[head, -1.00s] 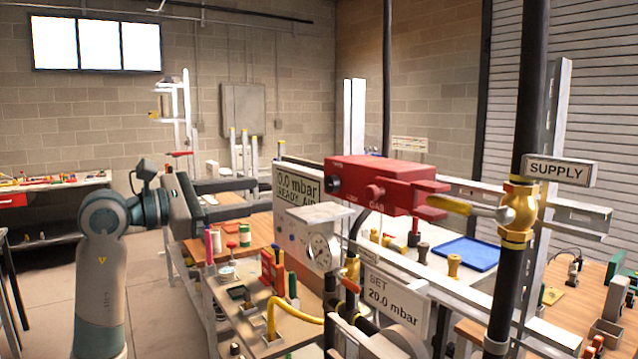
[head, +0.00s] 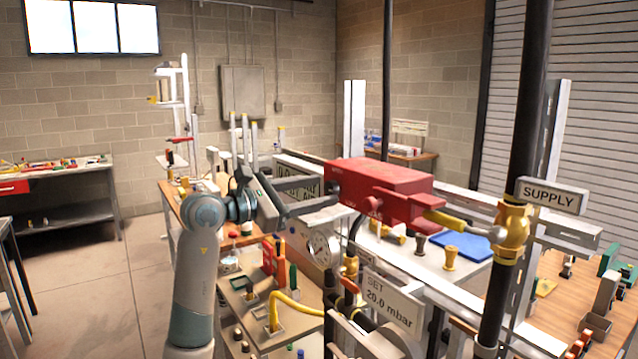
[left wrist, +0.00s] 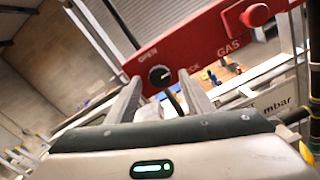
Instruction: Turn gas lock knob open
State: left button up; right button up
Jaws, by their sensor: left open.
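In the left wrist view the red box (left wrist: 215,42) shows the words OPEN, LOCK and GAS. Its small black knob (left wrist: 159,75) has a light pointer mark and sits on the face toward my gripper. My left gripper (head: 334,202) is open and empty at the left end of the box. In the left wrist view its fingertips (left wrist: 159,78) appear on either side of the knob; I cannot tell whether they reach around it.
A yellow-handled brass valve (head: 513,225) sits on the black supply pipe at right. A panel with a dial (head: 322,246) and a SET 20.0 mbar sign (head: 389,298) stand below the box. A bench with small parts lies beneath my left arm.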

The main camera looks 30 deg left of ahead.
pick_arm(q)
jog(key=shift+w+d, duration=0.2)
jog(key=shift+w, duration=0.3)
jog(key=c, duration=1.1)
jog(key=shift+o, duration=0.2)
